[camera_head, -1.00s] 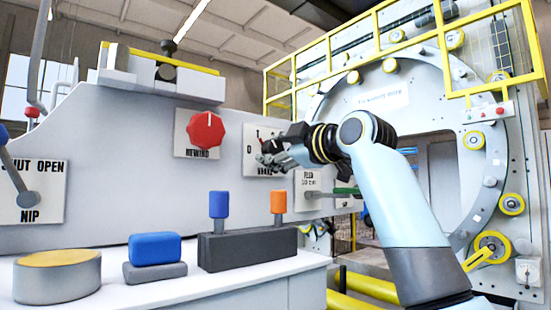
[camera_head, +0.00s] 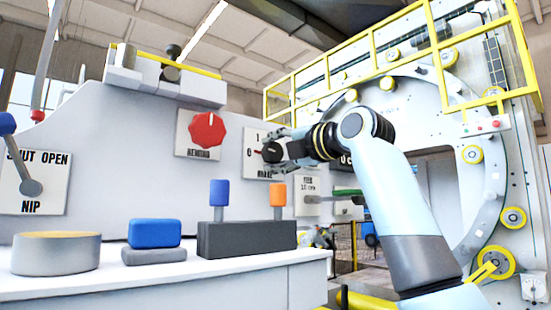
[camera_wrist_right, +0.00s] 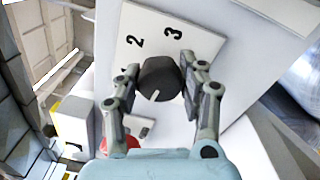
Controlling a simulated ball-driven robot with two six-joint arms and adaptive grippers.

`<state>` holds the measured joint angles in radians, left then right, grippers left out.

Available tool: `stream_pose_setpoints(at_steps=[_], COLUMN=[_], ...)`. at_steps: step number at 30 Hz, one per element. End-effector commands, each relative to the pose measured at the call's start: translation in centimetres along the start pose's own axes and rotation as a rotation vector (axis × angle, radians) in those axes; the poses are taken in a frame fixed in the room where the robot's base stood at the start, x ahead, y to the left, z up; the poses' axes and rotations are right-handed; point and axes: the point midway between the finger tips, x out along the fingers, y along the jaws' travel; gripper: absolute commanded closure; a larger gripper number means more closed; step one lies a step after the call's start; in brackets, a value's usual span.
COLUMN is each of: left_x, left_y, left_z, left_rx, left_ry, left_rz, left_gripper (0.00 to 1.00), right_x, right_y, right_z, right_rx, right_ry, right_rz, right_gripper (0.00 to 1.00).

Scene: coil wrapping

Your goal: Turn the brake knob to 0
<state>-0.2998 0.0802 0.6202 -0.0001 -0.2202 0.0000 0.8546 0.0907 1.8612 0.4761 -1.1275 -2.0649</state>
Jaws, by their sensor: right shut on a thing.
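The brake knob (camera_head: 271,152) is a dark round knob on a white plate on the grey panel, right of the red rewind knob. In the head view its pale pointer lies toward the left, beside the 0. In the right wrist view the knob (camera_wrist_right: 160,78) sits between the two fingers, its white mark toward the lower left; the digits 2 and 3 show above it. My right gripper (camera_wrist_right: 158,76) is shut on the knob, one finger on each side. In the head view the right gripper (camera_head: 277,150) partly covers the plate.
The red rewind knob (camera_head: 207,132) is left of the brake plate. The feed plate (camera_head: 307,194) with its green-handled lever is close below my right wrist. The nip lever (camera_head: 31,188) is far left. Blue and orange levers stand on a dark box (camera_head: 246,239) on the ledge.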

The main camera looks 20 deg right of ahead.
Motion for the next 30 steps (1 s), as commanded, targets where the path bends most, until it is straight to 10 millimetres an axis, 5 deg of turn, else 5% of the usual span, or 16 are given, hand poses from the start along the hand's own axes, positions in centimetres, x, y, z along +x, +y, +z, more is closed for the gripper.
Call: stream_pose_setpoints(at_steps=[25,26,30], left_x=[0.61,0.61,0.61], left_y=[0.06,0.06,0.06], left_z=[0.1,0.1,0.1], left_rx=[0.0,0.0,0.0], left_ry=[-0.001,-0.001,-0.001], left_rz=[0.0,0.0,0.0], left_gripper=[0.6,0.6,0.6], right_x=[0.05,0.05,0.04], right_y=[-0.31,-0.31,-0.23], right_z=[-0.13,-0.13,-0.1], right_rx=[-0.128,-0.128,-0.128], right_ry=[0.009,0.009,0.008], right_rz=[-0.008,-0.007,-0.005], right_gripper=[0.92,0.56,0.37])
